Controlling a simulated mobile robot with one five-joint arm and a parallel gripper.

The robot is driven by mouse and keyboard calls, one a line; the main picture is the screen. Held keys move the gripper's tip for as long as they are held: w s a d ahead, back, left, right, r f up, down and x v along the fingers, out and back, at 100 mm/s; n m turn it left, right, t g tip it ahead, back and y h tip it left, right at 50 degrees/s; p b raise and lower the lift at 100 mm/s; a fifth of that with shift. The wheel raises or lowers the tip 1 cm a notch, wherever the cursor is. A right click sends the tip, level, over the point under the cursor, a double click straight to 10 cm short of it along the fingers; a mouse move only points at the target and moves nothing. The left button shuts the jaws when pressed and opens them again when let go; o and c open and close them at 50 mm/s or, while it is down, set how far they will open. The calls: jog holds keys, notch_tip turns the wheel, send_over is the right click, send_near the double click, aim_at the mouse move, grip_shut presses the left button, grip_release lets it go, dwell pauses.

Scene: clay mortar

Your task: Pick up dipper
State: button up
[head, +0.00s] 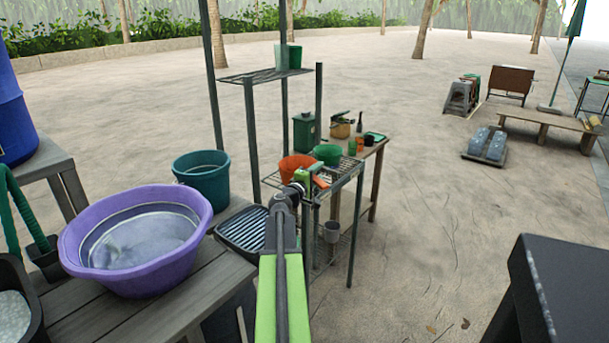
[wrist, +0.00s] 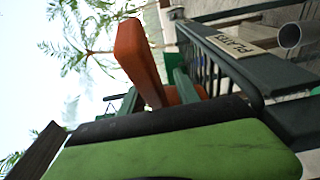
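I cannot say for sure which thing is the dipper. A grey cup-like vessel (head: 331,231) is at the front of the metal rack, below its upper shelf; it looks the likeliest. In the wrist view a grey open-mouthed cylinder (wrist: 290,37) shows at the upper right, beside a sign reading "PLATES"; it may be the same vessel. My gripper (head: 314,182), green and orange, is at the front edge of the rack's shelf, above and left of the grey vessel and apart from it. I see nothing held, but its jaw gap is unclear.
An orange bowl (head: 296,168) and a green bowl (head: 327,154) sit on the shelf close behind my gripper. Tall posts rise at the rack's left. A purple basin (head: 136,240) and teal bucket (head: 202,178) stand left. Open sandy ground (head: 435,220) lies to the right.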

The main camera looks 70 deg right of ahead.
jog(key=shift+s, duration=0.1)
grip_shut()
dwell(1.2)
